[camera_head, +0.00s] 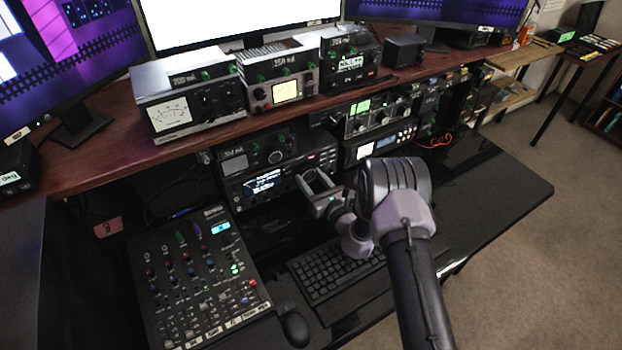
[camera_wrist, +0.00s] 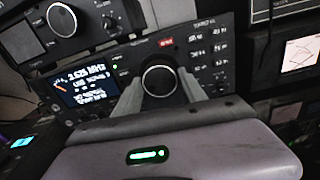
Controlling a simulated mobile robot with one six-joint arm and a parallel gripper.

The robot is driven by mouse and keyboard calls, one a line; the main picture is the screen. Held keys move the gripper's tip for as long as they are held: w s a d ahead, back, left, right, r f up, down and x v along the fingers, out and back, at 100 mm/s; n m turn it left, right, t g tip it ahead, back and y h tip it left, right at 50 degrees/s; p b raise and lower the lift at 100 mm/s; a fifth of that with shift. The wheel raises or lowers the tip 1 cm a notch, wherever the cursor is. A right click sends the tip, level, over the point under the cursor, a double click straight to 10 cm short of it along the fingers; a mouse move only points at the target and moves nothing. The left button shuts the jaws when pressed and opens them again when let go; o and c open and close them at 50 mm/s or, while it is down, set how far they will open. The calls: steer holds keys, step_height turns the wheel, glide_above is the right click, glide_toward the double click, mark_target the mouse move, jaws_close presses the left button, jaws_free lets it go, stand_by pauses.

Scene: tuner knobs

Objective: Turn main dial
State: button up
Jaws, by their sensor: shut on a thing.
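The main dial (camera_wrist: 158,80) is a round black knob with a bright silver rim on the front of a black radio (camera_wrist: 122,67). The radio's lit screen (camera_wrist: 80,87) shows a frequency to the left of the dial. My gripper (camera_wrist: 160,90) has one finger on each side of the dial and is shut on it. In the head view the radio (camera_head: 262,184) stands on the lower level of the desk, with my gripper (camera_head: 309,184) at its right front. The dial itself is hidden there behind my gripper.
Another unit with a large knob (camera_wrist: 61,19) sits above the radio. A mixer (camera_head: 198,280), a keyboard (camera_head: 335,270) and a mouse (camera_head: 294,328) lie on the desk below. More radio units (camera_head: 380,142) stand at the right. The desk's right front (camera_head: 505,190) is clear.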

steer(key=m, duration=0.6)
steer(key=shift+m, duration=0.4)
steer(key=shift+f, duration=0.1)
stand_by(0.3)
steer(key=o, duration=1.4)
steer(key=shift+c, duration=0.2)
steer(key=p+v, duration=0.4)
steer(key=v, duration=1.3)
steer(key=shift+s+d, duration=0.15)
steer(key=shift+s, duration=0.05)
